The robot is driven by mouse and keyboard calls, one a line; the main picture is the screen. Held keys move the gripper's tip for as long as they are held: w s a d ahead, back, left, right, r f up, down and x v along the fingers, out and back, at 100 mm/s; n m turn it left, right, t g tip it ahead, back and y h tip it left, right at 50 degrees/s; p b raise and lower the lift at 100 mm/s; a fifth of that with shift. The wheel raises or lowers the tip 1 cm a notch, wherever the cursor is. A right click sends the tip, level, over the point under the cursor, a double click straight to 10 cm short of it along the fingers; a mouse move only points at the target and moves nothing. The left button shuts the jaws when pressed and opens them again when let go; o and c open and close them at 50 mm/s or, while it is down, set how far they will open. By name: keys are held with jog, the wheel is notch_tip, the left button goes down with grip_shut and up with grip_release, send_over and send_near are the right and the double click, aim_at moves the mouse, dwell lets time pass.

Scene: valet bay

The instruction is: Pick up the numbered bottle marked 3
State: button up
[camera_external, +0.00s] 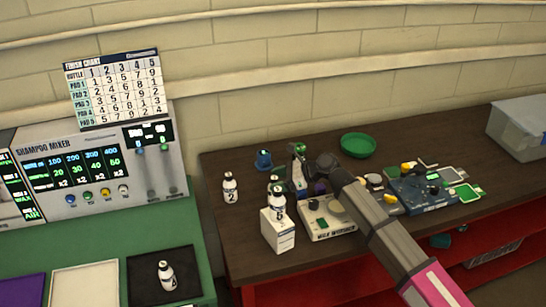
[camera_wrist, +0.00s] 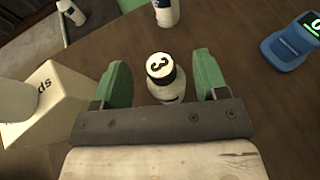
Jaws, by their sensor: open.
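The bottle marked 3 (camera_wrist: 165,82) is white with a black neck band, and its cap shows the 3. In the wrist view it stands between the two green fingers of my gripper (camera_wrist: 160,60). The gripper is open, with a visible gap on each side of the bottle. In the external view my gripper (camera_external: 288,170) is over the dark table, behind a white box (camera_external: 278,232) with another bottle (camera_external: 278,206) on top. The bottle marked 3 is mostly hidden there by the fingers and that box.
A bottle marked 2 (camera_external: 230,188) stands to the left, and a blue device (camera_external: 263,160) behind. The box, close left of the gripper in the wrist view (camera_wrist: 50,100), is an obstacle. A beige machine (camera_external: 330,223) and a green bowl (camera_external: 358,145) are to the right.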

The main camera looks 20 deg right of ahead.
aim_at(272, 182)
jog(key=x, duration=0.3)
jog(key=shift+w+a, duration=0.15)
jog(key=shift+w, duration=0.05)
jog(key=c, duration=1.1)
